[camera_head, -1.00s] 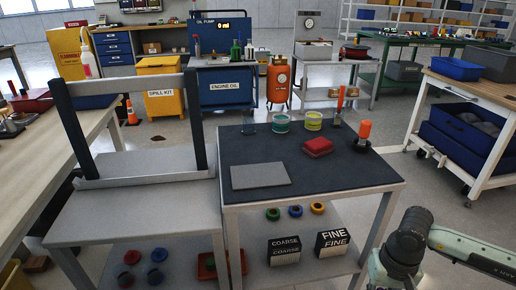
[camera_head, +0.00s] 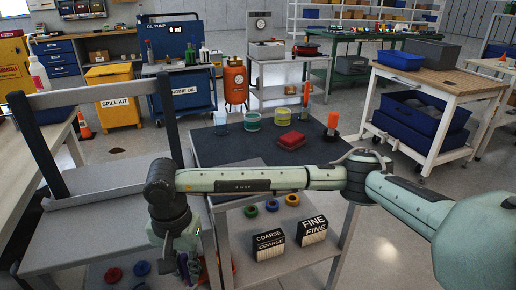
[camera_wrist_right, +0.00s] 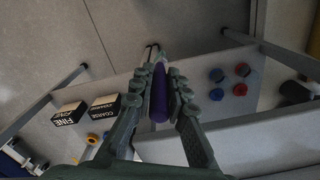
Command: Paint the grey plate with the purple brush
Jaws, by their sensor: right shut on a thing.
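My right arm reaches across the head view from the right. Its gripper (camera_head: 188,268) hangs low at the left, in front of the grey bench. In the right wrist view the gripper's fingers (camera_wrist_right: 159,80) are shut around the purple brush (camera_wrist_right: 158,95), whose purple handle lies between them. The brush's far end is hard to make out. The grey plate is not visible now; my right forearm covers the front part of the dark-topped table (camera_head: 232,150) where it lay. My left gripper is not in view.
On the dark tabletop stand a red block (camera_head: 291,140), green-lidded (camera_head: 253,120) and yellow-lidded (camera_head: 282,116) tins, and an orange-handled tool (camera_head: 332,124). COARSE (camera_head: 268,243) and FINE (camera_head: 312,230) boxes sit on the shelf below. A dark upright frame (camera_head: 165,115) rises at left.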

